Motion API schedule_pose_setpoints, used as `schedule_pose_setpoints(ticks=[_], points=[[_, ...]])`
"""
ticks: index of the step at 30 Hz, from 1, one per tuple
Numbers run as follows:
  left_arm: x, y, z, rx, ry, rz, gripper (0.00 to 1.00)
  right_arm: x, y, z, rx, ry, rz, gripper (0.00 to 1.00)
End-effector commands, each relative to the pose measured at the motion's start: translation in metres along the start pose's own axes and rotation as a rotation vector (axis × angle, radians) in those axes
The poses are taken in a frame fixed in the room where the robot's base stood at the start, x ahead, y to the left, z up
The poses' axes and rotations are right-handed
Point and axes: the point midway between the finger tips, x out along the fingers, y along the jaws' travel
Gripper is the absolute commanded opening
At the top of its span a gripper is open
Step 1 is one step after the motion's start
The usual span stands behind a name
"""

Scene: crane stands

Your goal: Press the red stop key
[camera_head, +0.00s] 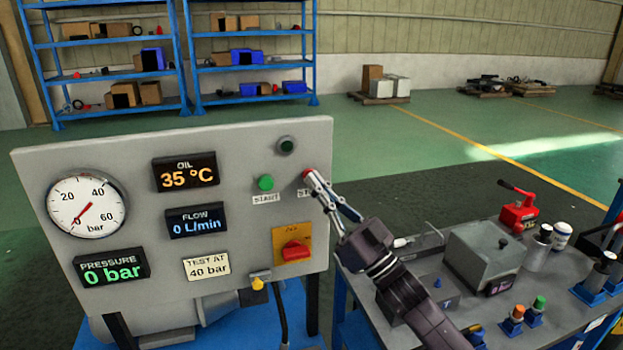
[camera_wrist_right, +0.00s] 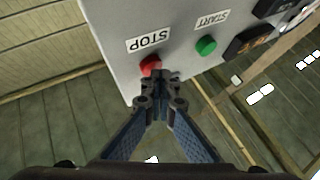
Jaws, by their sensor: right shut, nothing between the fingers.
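The red stop key (camera_wrist_right: 150,64) is on the grey panel beside its STOP label (camera_wrist_right: 149,40) in the right wrist view. In the head view only a bit of red (camera_head: 308,173) shows behind my fingertips. My right gripper (camera_head: 313,182) is shut and empty, its fingertips at the stop key. In the right wrist view the fingertips (camera_wrist_right: 160,76) overlap the key's lower edge; whether they touch it I cannot tell. The green start key (camera_head: 265,183) is to the left of it in the head view, with the START label below. My left gripper is not in view.
A bench (camera_head: 470,318) with a grey box (camera_head: 485,252) and tools stands at right, under my right arm.

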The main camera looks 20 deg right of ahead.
Motion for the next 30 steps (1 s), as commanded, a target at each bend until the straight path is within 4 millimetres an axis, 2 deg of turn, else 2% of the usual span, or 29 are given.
schedule_pose_setpoints(ticks=[30], points=[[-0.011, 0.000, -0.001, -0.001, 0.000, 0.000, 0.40, -0.018, -0.013, -0.013, 0.001, -0.002, 0.001, 0.00]])
